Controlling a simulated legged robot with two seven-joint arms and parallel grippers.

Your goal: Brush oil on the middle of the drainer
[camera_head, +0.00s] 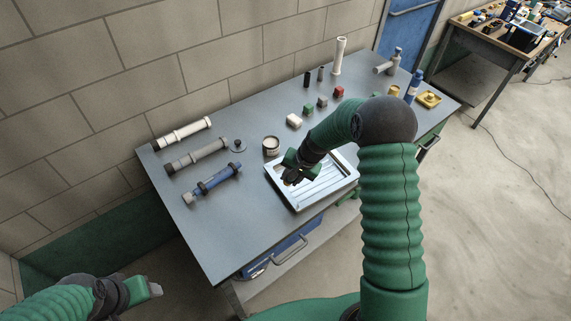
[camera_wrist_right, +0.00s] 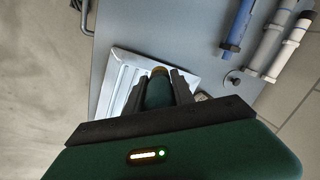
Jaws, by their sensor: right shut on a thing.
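The drainer (camera_head: 335,186) is a pale metal tray with ridges, lying near the front edge of the grey table. It also shows in the right wrist view (camera_wrist_right: 122,78). My right gripper (camera_head: 293,177) is over the drainer's left part. In the wrist view its fingers are shut on a dark green handle with a brownish tip, which looks like the brush (camera_wrist_right: 158,94). The tip overlaps the drainer's edge in that view; I cannot tell whether it touches. My left gripper (camera_head: 152,289) is off the table at the lower left, its opening unclear.
An open can (camera_head: 271,146) stands behind the drainer. Several pipe-like parts, including a blue one (camera_head: 213,185), lie at the left. Small blocks, a white cylinder (camera_head: 339,56) and bottles stand towards the back and right. The table's front left is clear.

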